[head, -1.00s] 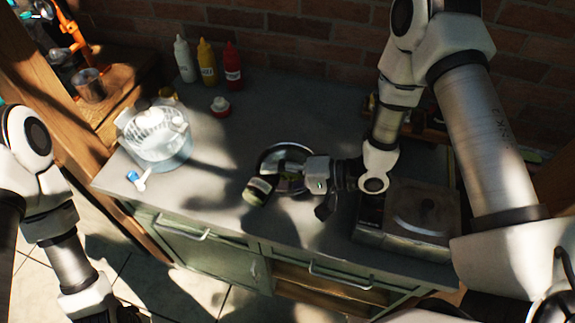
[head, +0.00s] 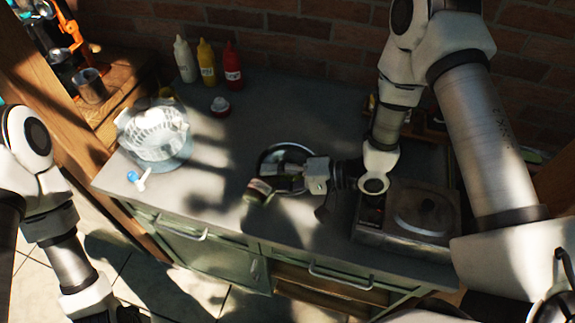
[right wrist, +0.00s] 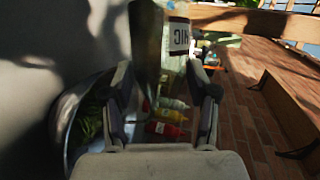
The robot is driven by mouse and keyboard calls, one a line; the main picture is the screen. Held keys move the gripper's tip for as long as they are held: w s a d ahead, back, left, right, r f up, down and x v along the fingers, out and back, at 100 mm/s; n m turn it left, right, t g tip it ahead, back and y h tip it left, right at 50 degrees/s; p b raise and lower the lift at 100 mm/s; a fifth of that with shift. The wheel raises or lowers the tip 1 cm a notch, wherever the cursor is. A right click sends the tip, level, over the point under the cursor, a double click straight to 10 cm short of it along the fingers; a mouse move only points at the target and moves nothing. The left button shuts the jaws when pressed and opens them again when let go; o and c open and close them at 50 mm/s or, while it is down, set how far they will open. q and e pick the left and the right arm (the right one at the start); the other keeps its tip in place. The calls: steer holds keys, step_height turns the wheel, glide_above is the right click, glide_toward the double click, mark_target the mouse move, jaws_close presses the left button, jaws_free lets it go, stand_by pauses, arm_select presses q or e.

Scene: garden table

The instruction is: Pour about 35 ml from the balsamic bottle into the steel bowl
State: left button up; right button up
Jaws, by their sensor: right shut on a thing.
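The steel bowl (head: 270,157) stands on the grey counter, partly hidden by my right gripper. In the right wrist view the bowl (right wrist: 66,118) is at the left, with green leaves in it. My right gripper (head: 290,178) is shut on the balsamic bottle (head: 257,191), tilted over the bowl's front side. In the right wrist view the bottle (right wrist: 148,45) is between the fingers, its pale label partly readable. I cannot make out any liquid stream or the level in the bowl. My left arm is at the lower left; its fingers are out of frame.
A salad spinner (head: 155,137) and a blue-tipped utensil (head: 138,181) are at the counter's left. White (head: 184,60), yellow (head: 207,63) and red (head: 232,66) squeeze bottles stand at the back. A grey lidded unit (head: 425,212) is right of the bowl.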

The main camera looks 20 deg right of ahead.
steer(key=shift+d+r+n+h, duration=0.2)
steer(key=shift+r+n+h, duration=0.5)
steer(key=shift+n, duration=0.3)
steer(key=shift+n+t+h, duration=0.3)
steer(key=shift+n, duration=0.1)
steer(key=shift+r+n, duration=0.2)
steer(key=shift+n, duration=0.2)
steer(key=shift+w+d+t+h, duration=0.15)
steer(key=shift+d+t+h, duration=0.15)
steer(key=shift+h, duration=0.1)
steer(key=shift+a+r+p, duration=0.1)
steer(key=shift+p, duration=0.2)
